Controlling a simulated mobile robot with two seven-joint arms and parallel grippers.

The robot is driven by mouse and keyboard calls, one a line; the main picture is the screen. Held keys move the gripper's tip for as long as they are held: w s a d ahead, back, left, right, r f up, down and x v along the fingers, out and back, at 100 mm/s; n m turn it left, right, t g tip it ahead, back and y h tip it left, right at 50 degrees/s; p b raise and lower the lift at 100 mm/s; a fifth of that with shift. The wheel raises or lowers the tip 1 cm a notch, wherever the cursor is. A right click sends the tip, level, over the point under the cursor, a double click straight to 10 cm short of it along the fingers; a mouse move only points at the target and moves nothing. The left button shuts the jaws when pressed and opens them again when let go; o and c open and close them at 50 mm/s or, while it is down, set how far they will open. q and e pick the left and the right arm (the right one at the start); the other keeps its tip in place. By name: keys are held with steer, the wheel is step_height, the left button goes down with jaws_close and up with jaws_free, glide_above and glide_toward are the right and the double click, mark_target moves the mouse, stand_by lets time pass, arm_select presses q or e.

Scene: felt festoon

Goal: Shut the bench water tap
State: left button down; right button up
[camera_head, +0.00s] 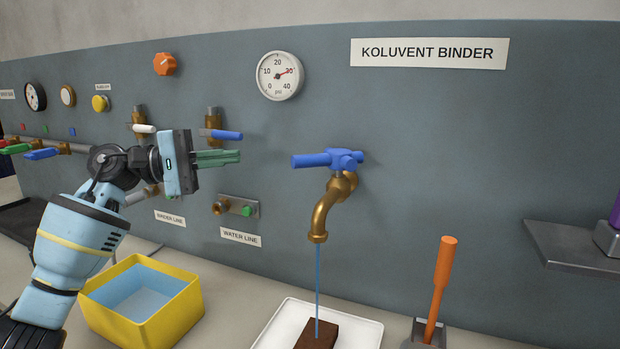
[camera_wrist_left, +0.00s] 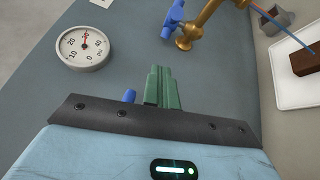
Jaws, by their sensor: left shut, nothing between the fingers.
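The bench water tap is a brass spout (camera_head: 325,208) with a blue handle (camera_head: 328,159) on the grey-blue wall panel. A thin blue stream of water (camera_head: 317,280) runs from the spout down onto a brown block (camera_head: 317,334). The blue handle (camera_wrist_left: 172,19) and the brass spout (camera_wrist_left: 200,22) also show in the left wrist view. My left gripper (camera_head: 238,157) is shut and empty, with green fingers pointing right, to the left of the handle and apart from it. The fingers also show in the left wrist view (camera_wrist_left: 162,75). My right gripper is not in view.
A blue-handled valve (camera_head: 226,135) is just above my left gripper. A pressure gauge (camera_head: 280,75) is higher up. A yellow bin (camera_head: 180,318) stands below my left arm. A white tray (camera_head: 372,326) holds the block, and an orange-handled tool (camera_head: 441,285) stands right of it.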

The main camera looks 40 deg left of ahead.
mark_target(320, 166)
arm_select(q)
steer(key=shift+w+f, duration=0.5)
steer(key=shift+f, duration=0.3)
steer(key=shift+w+d, duration=0.1)
steer(key=w+d+r+p, duration=0.1)
steer(key=w+d+p, duration=0.3)
steer(key=d, duration=0.6)
steer(key=shift+w+d+p, duration=0.15)
steer(key=shift+w+p, duration=0.2)
steer(key=shift+w, duration=0.15)
steer(key=shift+r, duration=0.15)
